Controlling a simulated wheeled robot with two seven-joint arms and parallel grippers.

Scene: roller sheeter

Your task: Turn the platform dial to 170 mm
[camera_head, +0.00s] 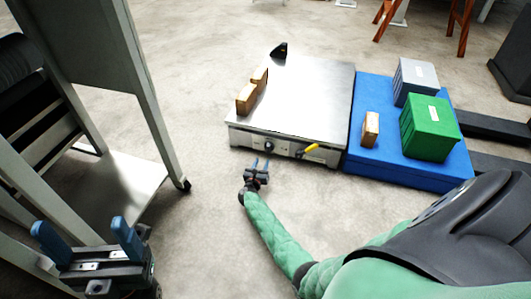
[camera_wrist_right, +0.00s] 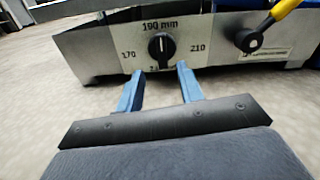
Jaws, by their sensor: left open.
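The platform dial (camera_wrist_right: 161,47) is a round black knob on the metal front panel. It has a light mark at its top, towards the label that seems to read 190 mm. The label 170 (camera_wrist_right: 128,54) is left of it and 210 is right; a label below is partly hidden. In the head view the dial (camera_head: 241,147) is small. My right gripper (camera_wrist_right: 160,69) is open and empty, its blue fingers just in front of and below the dial, apparently not touching it. It also shows in the head view (camera_head: 260,163). My left gripper (camera_head: 80,232) is open and empty at bottom left.
A lever with a yellow handle (camera_wrist_right: 285,10) sits right of the dial. Wooden blocks (camera_head: 246,98) lie on the steel platform (camera_head: 310,100). A blue base (camera_head: 390,168) to its right carries green, grey and wooden blocks. A metal rack (camera_head: 130,180) stands left; floor between is clear.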

